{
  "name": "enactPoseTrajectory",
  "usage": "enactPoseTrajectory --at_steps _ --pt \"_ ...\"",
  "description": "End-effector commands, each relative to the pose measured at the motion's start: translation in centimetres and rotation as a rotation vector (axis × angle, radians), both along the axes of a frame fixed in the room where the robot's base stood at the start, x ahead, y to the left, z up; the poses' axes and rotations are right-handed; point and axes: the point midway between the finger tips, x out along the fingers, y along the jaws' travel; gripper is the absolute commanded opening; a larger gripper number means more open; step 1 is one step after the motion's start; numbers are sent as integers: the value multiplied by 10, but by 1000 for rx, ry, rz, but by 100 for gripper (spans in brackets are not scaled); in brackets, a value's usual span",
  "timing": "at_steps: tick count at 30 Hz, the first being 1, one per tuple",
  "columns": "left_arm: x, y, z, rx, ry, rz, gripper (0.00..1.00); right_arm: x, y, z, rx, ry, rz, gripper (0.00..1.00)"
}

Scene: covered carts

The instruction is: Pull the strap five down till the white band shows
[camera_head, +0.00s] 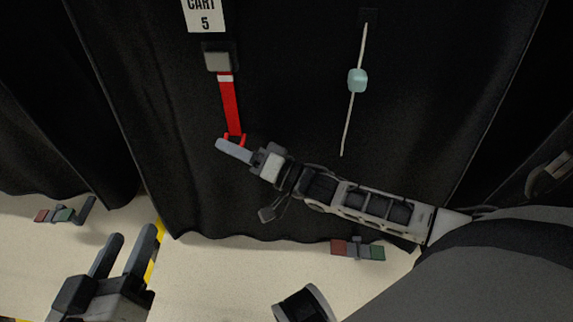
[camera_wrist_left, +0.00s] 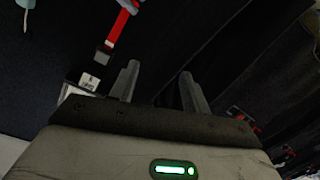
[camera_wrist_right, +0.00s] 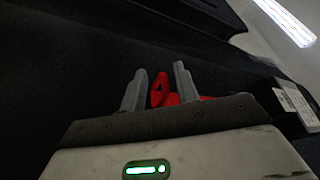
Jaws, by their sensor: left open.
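The red strap (camera_head: 230,105) of cart five hangs from a grey buckle (camera_head: 218,60) below the "CART 5" sign (camera_head: 204,14). A white band (camera_head: 225,78) shows on the strap just below the buckle. The strap ends in a red loop (camera_head: 241,139), also seen in the right wrist view (camera_wrist_right: 159,92). My left gripper (camera_head: 128,254) is open and empty, low at the left, apart from the strap. In the left wrist view the strap (camera_wrist_left: 118,27) shows upper left.
A pale cord (camera_head: 349,120) with a light blue toggle (camera_head: 357,81) hangs right of the strap on the black cover (camera_head: 300,60). Red and green blocks (camera_head: 358,250) (camera_head: 55,215) sit near the cover's lower edge. Pale floor (camera_head: 200,270) lies below.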

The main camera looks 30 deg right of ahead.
Motion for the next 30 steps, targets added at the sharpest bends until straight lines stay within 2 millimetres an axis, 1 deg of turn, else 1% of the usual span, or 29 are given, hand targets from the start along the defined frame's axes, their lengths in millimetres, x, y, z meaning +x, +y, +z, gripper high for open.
enactPoseTrajectory --at_steps 1,4,9,15,18,21,30 --pt "0 1 3 12 2 2 47 -9 -7 -1 -3 5 0 31" --pt "-1 2 2 39 6 4 47 -28 -21 -6 -4 8 -1 31" --pt "-2 5 -5 97 20 3 47 -61 -45 -16 -5 9 0 31" --pt "-4 7 -9 141 27 3 47 -92 -68 -24 -4 7 0 31" --pt "-4 8 -10 152 28 5 47 -101 -76 -28 -4 7 0 31" --pt "-4 8 -13 159 33 4 47 -107 -80 -30 -3 6 0 31" --pt "-5 8 -16 163 42 4 47 -109 -82 -30 -2 5 -1 31"
